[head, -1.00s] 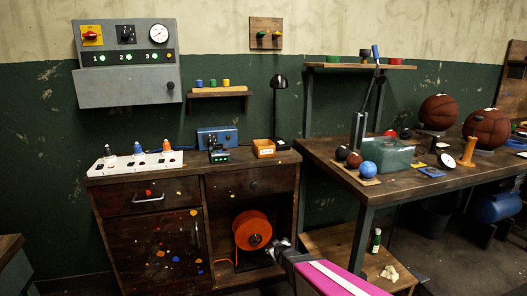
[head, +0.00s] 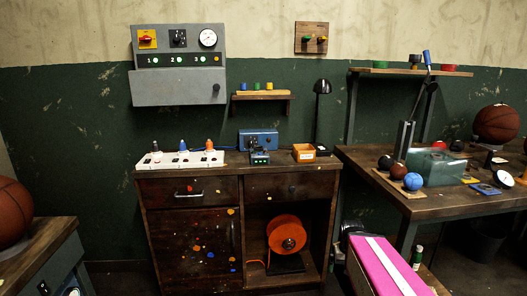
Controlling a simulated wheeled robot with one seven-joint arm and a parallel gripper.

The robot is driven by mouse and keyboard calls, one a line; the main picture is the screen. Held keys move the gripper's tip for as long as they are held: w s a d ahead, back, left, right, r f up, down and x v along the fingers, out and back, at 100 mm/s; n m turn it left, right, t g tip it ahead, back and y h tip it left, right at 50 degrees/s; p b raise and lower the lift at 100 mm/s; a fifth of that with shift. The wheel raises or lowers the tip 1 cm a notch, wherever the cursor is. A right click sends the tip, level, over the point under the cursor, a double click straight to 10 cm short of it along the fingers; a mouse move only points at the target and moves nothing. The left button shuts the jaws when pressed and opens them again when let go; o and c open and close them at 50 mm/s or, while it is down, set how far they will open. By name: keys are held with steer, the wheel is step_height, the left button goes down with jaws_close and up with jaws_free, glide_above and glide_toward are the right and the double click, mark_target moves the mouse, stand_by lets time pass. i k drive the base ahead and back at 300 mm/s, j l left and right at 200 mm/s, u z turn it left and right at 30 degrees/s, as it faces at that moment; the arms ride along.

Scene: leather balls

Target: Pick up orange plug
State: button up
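The orange plug (head: 209,146) stands upright at the right end of a white power strip (head: 170,161) on top of the wooden cabinet. A blue plug (head: 183,146) stands in the middle of the strip and a dark, white-based plug (head: 156,149) at its left end. My magenta arm with a white stripe enters at the lower right. My gripper (head: 351,230) is the small dark and grey end beyond it, right of the cabinet and well apart from the orange plug. Its fingers are too small and foreshortened to read.
A shelf (head: 262,97) hangs above. A workbench (head: 440,205) is at right, another bench (head: 40,245) with a basketball (head: 12,212) at left.

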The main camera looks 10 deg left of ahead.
mark_target(209, 144)
steer(key=u, duration=1.25)
